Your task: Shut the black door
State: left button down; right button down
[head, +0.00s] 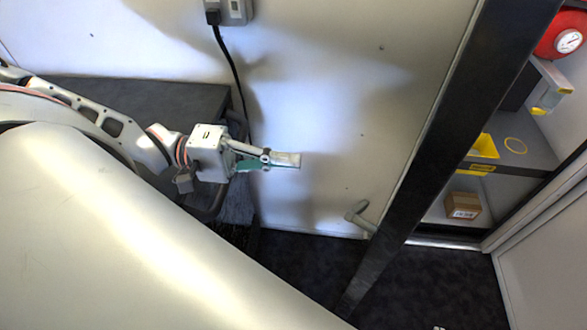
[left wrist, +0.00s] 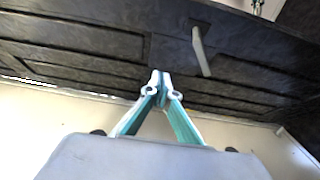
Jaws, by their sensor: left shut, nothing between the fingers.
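The black door (head: 445,140) stands open in the head view, seen nearly edge-on as a long dark slab slanting from top right to bottom centre. A grey lever handle (head: 359,214) sticks out from its left side, low down. In the left wrist view the door's dark panelled face (left wrist: 90,50) spans the upper part, with the pale handle (left wrist: 202,52) right of centre. My left gripper (head: 299,160) is shut and empty, left of the door, its fingers pointing right towards it. Its fingertips (left wrist: 160,78) appear below and left of the handle. My right gripper is out of view.
A white wall with an outlet (head: 232,10) and black cable lies behind my gripper. A dark bench (head: 130,95) stands at left.

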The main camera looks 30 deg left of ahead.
pick_arm(q)
jog(key=shift+s+d, duration=0.2)
jog(key=shift+d, duration=0.35)
jog(key=shift+s+d, duration=0.15)
jog(key=shift+d, duration=0.35)
jog(key=shift+d, duration=0.15)
